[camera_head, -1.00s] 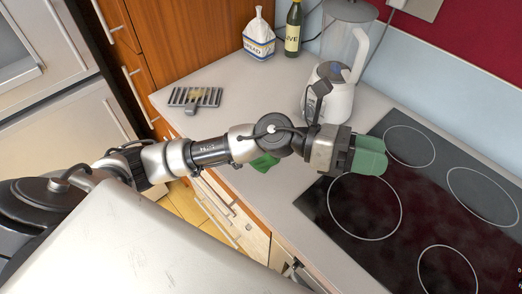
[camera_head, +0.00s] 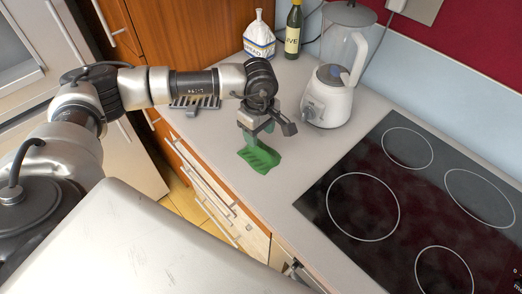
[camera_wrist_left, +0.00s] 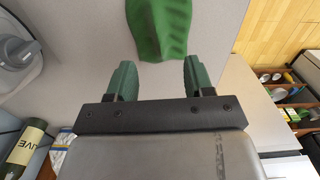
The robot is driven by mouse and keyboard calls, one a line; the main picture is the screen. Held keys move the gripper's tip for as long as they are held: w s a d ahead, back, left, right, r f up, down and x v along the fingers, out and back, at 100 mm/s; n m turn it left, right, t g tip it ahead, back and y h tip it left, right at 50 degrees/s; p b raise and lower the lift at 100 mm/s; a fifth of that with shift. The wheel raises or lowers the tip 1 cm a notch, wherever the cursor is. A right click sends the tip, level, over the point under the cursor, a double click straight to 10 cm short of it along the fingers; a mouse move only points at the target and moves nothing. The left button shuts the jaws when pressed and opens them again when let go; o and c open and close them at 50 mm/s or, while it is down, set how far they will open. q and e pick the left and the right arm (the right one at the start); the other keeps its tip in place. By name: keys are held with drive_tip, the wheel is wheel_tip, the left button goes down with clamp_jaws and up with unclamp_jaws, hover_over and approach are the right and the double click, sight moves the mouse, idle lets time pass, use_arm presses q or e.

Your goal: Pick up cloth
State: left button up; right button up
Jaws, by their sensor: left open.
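A green cloth (camera_head: 261,159) lies crumpled on the grey countertop near its front edge. It also shows at the top of the left wrist view (camera_wrist_left: 160,25). My left gripper (camera_head: 257,140) is above and beside the cloth, pointing down. In the left wrist view, its two green fingers (camera_wrist_left: 159,76) are spread apart with nothing between them, and the cloth lies just past the fingertips. I cannot tell whether the fingers touch the cloth. My right gripper is not in view.
A blender (camera_head: 331,95) stands behind the gripper. A black cooktop (camera_head: 420,200) lies to the right. A dish rack (camera_head: 195,103) is partly hidden under my left arm. A bread bag (camera_head: 259,40) and a bottle (camera_head: 293,32) stand at the back. Bare counter (camera_head: 293,185) lies right of the cloth.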

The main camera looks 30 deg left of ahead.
sight(261, 148)
use_arm(q)
drive_tip(key=shift+d+f+p, duration=0.1)
drive_tip(key=shift+f+p, duration=0.3)
drive_tip(key=shift+f, duration=0.2)
drive_tip(key=f+p, duration=0.1)
drive_tip(key=f, duration=0.2)
drive_tip(key=shift+d+f+p, duration=0.2)
drive_tip(key=shift+f+p, duration=0.15)
drive_tip(key=shift+f, duration=0.45)
clamp_jaws()
